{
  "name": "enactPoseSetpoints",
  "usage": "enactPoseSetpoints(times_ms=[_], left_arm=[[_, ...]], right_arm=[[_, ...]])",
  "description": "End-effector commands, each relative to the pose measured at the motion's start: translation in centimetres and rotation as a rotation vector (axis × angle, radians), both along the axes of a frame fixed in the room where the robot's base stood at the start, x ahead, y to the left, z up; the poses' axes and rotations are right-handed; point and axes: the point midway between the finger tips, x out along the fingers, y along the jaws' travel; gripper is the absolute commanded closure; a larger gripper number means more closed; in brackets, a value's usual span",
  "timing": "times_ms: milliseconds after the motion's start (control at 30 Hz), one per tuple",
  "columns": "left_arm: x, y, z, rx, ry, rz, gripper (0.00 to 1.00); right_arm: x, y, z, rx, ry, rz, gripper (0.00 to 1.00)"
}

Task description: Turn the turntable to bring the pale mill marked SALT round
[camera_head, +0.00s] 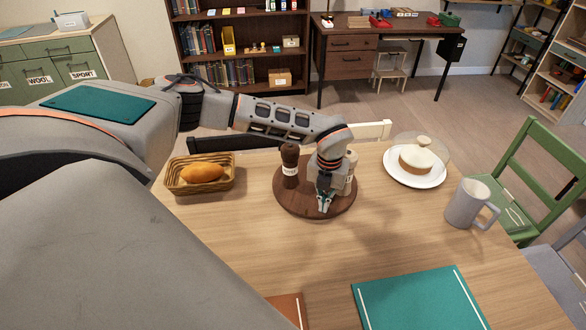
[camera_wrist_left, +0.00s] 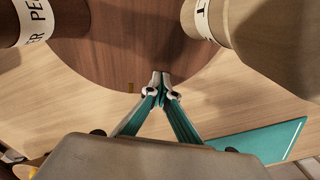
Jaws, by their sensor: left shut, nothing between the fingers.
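The round dark-brown turntable (camera_head: 297,203) lies on the wooden table, and its near edge shows in the left wrist view (camera_wrist_left: 130,50). A dark mill (camera_head: 290,165) stands on its left side; its white band in the left wrist view (camera_wrist_left: 33,22) shows part of the word PEPPER. The pale mill (camera_head: 350,174) stands on the right side, partly hidden behind my left arm; its band in the left wrist view (camera_wrist_left: 203,18) shows too little to read. My left gripper (camera_head: 324,207) is shut and empty, its tips (camera_wrist_left: 161,80) at the turntable's near edge. I cannot tell whether they touch.
A basket (camera_head: 174,182) with an orange-brown loaf (camera_head: 203,173) stands left. A cake (camera_head: 417,157) under a clear dome on a white plate (camera_head: 400,178) and a grey mug (camera_head: 466,204) stand right. A teal mat (camera_head: 420,300) lies in front.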

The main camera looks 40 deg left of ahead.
Motion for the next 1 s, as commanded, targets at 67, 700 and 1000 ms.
enactPoseSetpoints(times_ms=[67,700,1000], left_arm=[[-0.4,0.1,-0.5,0.003,0.009,0.000,1.00],[-1.5,1.2,-0.4,0.004,0.011,0.001,1.00],[-1.6,1.3,-0.5,0.004,0.010,0.001,1.00]], right_arm=[[0.0,0.0,0.0,0.000,0.000,0.000,0.60],[0.0,0.0,1.0,0.001,-0.002,0.000,0.60],[0.0,0.0,1.0,0.001,-0.002,0.000,0.60]])
